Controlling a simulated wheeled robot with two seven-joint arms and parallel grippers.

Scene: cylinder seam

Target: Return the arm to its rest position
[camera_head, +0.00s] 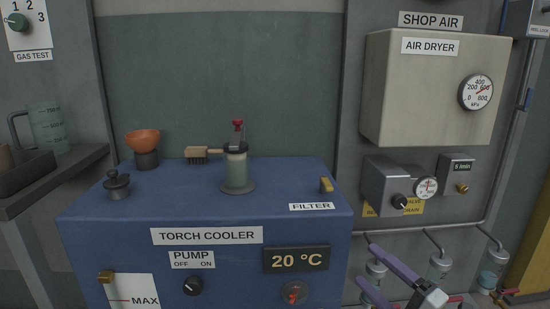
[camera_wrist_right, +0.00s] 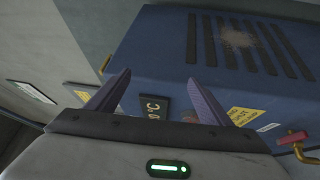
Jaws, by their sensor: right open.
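My right gripper (camera_head: 366,264) shows at the lower right in the head view, its two purple fingers apart and pointing up and left. It is in front of the wall piping, just right of the blue torch cooler (camera_head: 207,236). In the right wrist view the gripper (camera_wrist_right: 158,77) is open with nothing between its fingers, and the blue cooler's slotted side (camera_wrist_right: 165,45) lies beyond them. The rest of the right arm is mostly out of the picture. My left gripper does not show.
On the cooler stand a filler cylinder with a red top (camera_head: 237,170), a brush (camera_head: 203,151), an orange funnel (camera_head: 143,142) and a dark knobbed cap (camera_head: 117,185). A shelf (camera_head: 65,175) is at left. The air dryer (camera_head: 425,95), regulator box (camera_head: 385,185) and pipes line the right wall.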

